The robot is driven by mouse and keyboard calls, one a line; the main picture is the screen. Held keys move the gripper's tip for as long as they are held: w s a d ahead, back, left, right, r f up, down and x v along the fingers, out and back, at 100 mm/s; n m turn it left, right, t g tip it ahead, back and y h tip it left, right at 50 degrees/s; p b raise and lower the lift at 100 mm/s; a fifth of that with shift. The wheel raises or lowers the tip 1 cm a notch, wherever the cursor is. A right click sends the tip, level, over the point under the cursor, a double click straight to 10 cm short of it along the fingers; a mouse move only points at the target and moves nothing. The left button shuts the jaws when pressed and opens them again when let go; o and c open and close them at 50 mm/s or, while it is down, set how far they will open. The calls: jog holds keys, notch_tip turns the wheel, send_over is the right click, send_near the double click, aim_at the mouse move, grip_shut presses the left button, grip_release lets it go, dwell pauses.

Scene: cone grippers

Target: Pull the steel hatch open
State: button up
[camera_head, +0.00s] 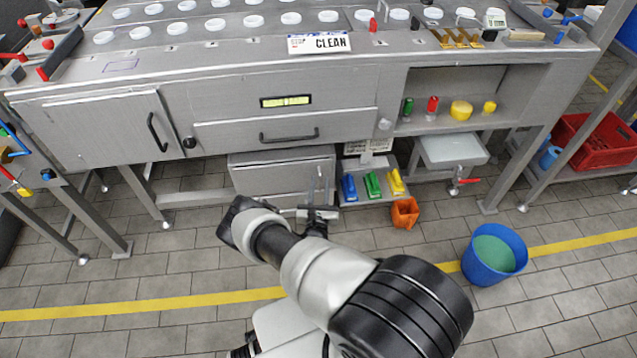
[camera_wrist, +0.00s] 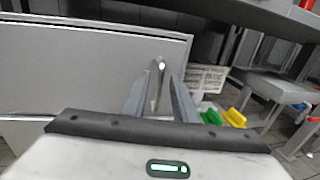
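My gripper (camera_head: 318,212) is in front of that handle. In the wrist view my gripper (camera_wrist: 160,95) is open, with the handle (camera_wrist: 160,75) showing in the gap between its two fingers. I see no finger pressed on the bar, and the depth of the fingers around it is hard to judge.
Above are a grey door (camera_head: 105,130) with a black handle and a wide drawer (camera_head: 290,130). An orange bin (camera_head: 405,213) and a blue bucket (camera_head: 494,255) are on the floor.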

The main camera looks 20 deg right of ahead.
grip_shut()
dwell(1.4)
